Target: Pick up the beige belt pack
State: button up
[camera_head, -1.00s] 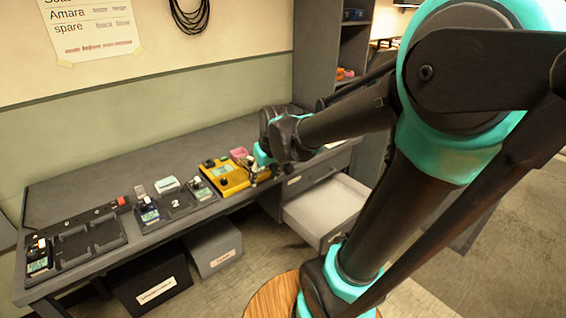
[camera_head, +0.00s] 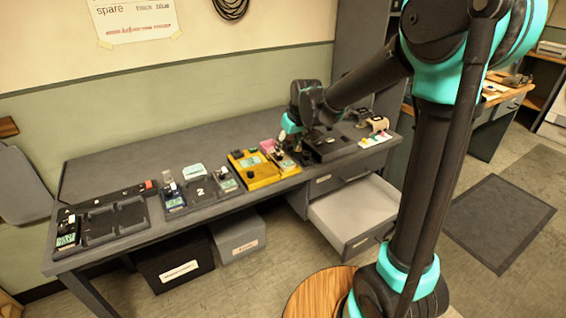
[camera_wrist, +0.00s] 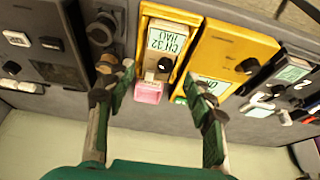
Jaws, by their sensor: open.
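A belt pack with a pale label reading CH 32 HAU (camera_wrist: 168,42) lies in a yellow-edged slot, its beige front and dark knob showing in the wrist view. It also shows in the head view (camera_head: 284,160), small, at the right of the yellow unit. My gripper (camera_wrist: 160,79) is open and empty; its two fingers stand apart to either side of the slot, with the pack's near end between them in the picture. In the head view my gripper (camera_head: 290,138) is over the desk just behind the pack. I cannot tell its exact height.
A yellow unit (camera_head: 250,179) with a knob adjoins the slot. A pink block (camera_wrist: 148,93) sits by the pack's near end. A dark box (camera_head: 330,146) stands to the right, a small beige object (camera_head: 378,123) beyond it. Dark trays (camera_head: 110,221) lie left. A drawer (camera_head: 355,212) is open below.

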aim_at(283, 160)
jog(key=shift+x, duration=3.65)
jog(key=shift+a, duration=0.15)
jog(key=shift+c, duration=0.3)
jog(key=shift+r, duration=0.1)
jog(key=c, duration=1)
